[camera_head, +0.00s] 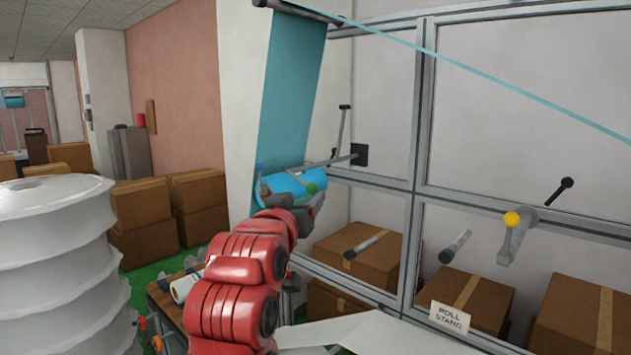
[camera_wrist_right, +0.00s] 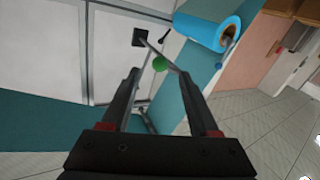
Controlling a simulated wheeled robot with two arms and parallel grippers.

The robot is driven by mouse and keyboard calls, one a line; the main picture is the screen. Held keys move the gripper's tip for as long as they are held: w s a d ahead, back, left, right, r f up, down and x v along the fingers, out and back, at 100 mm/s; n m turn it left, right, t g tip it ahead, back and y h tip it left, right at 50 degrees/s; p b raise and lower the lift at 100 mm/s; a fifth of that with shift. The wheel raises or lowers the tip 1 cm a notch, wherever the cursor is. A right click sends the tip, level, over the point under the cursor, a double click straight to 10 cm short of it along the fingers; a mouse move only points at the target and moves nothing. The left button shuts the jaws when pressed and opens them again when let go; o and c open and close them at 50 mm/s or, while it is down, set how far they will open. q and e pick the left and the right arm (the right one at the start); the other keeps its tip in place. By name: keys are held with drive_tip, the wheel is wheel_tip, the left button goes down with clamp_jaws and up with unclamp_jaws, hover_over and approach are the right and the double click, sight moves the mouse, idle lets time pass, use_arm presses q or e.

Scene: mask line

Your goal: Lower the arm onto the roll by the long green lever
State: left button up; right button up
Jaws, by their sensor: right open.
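The blue roll (camera_head: 290,184) hangs on the wall frame, with a blue web running up from it. A green ball knob (camera_head: 312,189) sits in front of the roll. In the right wrist view the green knob (camera_wrist_right: 160,63) is on a thin lever near a black wall plate (camera_wrist_right: 139,37), with the roll (camera_wrist_right: 208,31) to its right. My right gripper (camera_head: 306,206) is open just below the knob. In the wrist view the knob shows between the fingertips (camera_wrist_right: 159,76), seemingly just beyond them; I see no grip. A grey arm (camera_head: 325,162) reaches from the plate towards the roll.
A thin rod with a black end (camera_head: 344,107) stands above the plate. A lever with a yellow knob (camera_head: 511,219) is farther right, near a "ROLL STAND" sign (camera_head: 450,317). Cardboard boxes (camera_head: 466,296) stand behind the frame. Grey posts (camera_head: 414,240) divide the wall.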

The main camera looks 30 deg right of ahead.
sight(316, 185)
drive_tip(key=p+x, duration=0.2)
drive_tip(key=x, duration=0.8)
clamp_jaws()
drive_tip(key=shift+r, duration=0.1)
drive_tip(key=shift+r+p, duration=0.15)
drive_tip(key=shift+p, duration=0.15)
idle(0.7)
